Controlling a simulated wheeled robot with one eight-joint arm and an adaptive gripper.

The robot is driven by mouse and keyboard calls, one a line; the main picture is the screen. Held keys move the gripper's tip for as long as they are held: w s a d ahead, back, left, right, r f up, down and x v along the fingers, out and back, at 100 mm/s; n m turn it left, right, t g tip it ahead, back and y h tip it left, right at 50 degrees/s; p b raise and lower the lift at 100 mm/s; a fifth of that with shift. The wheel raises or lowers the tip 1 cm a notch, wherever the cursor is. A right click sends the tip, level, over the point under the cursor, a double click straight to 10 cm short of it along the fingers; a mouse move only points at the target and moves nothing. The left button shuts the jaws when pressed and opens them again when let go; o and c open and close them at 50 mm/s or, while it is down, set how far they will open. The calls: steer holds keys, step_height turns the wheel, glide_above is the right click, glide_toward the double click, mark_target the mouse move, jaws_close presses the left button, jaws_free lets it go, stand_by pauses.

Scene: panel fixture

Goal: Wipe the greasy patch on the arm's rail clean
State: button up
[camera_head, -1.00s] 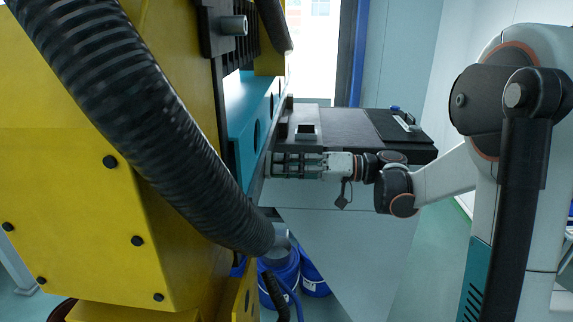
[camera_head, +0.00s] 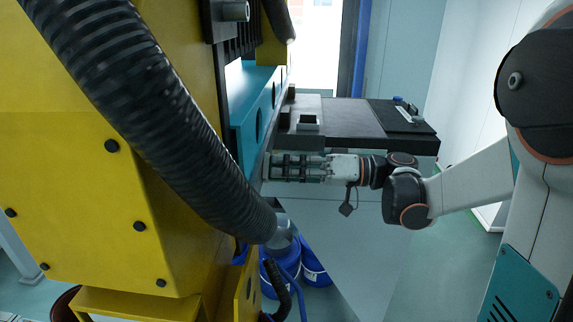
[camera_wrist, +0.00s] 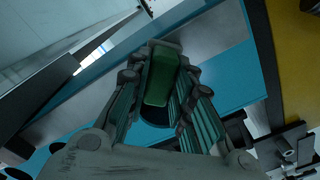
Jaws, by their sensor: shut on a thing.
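My gripper (camera_head: 284,167) is low beside the teal rail (camera_head: 258,108) of the yellow arm, its fingers pointing left towards it. In the wrist view my gripper (camera_wrist: 163,62) is shut on a green block (camera_wrist: 160,82), held between its two ribbed fingers. The blue rail (camera_wrist: 222,72) crosses behind the block, with a dark round hole partly covered by the gripper. I cannot tell whether the block touches the rail. The greasy patch cannot be made out in either view.
A thick black ribbed hose (camera_head: 150,120) hangs in front of the yellow machine (camera_head: 75,165). A dark-topped bench (camera_head: 345,120) stands just behind and above my gripper. Blue buckets (camera_head: 312,268) stand on the floor below. Open floor lies to the right.

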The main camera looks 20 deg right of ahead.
steer(key=shift+s, duration=0.15)
steer(key=v, duration=0.6)
steer(key=shift+b, duration=0.3)
steer(key=shift+d, duration=0.1)
stand_by(0.3)
steer(key=v, duration=0.3)
steer(key=shift+a, duration=0.2)
stand_by(0.5)
steer(key=x, duration=0.6)
steer(key=shift+a+b, duration=0.35)
steer(key=shift+a, duration=0.05)
steer(key=shift+x, duration=1.1)
stand_by(0.6)
steer(key=shift+w+d, duration=0.15)
steer(key=shift+w, duration=0.1)
